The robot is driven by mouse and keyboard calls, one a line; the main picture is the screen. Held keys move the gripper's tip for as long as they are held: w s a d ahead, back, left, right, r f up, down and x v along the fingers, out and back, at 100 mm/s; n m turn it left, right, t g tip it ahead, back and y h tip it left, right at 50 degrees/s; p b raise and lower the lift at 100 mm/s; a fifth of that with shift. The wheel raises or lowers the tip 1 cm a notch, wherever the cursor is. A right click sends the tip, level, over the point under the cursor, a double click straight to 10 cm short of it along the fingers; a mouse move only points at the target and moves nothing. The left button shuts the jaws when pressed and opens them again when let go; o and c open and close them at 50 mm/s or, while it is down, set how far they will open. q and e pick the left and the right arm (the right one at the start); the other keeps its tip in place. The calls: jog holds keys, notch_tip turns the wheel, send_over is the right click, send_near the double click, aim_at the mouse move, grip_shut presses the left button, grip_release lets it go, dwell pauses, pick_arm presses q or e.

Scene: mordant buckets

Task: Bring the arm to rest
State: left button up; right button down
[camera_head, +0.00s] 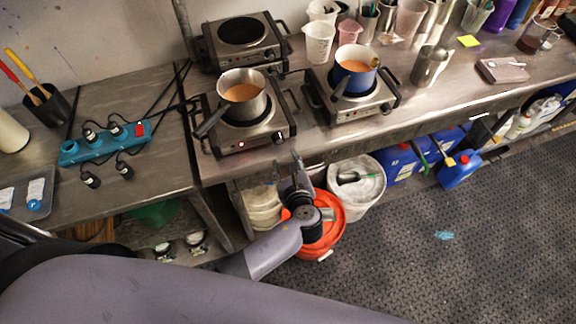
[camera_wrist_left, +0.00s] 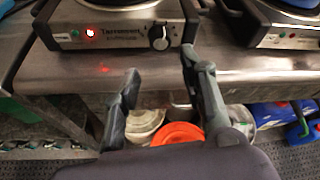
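My left gripper (camera_head: 287,161) hangs just in front of the workbench's front edge, below the front-left hot plate (camera_head: 243,133) and above an orange bucket (camera_head: 327,238). Its two fingers stand apart with nothing between them, as the left wrist view (camera_wrist_left: 160,64) also shows. In that view the fingertips point toward the hot plate's front panel, with its knob (camera_wrist_left: 158,37) and a lit red light. My left arm partly hides the orange bucket. My right gripper is not in view.
A steel saucepan (camera_head: 241,97) and a blue pan (camera_head: 355,72) of orange-brown liquid stand on hot plates. A blue power strip (camera_head: 103,144) lies on the left bench. A white bucket (camera_head: 357,190) and blue canisters (camera_head: 459,169) stand below. The floor at right is mostly clear.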

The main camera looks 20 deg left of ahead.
pick_arm(q)
jog(key=shift+v, duration=0.8)
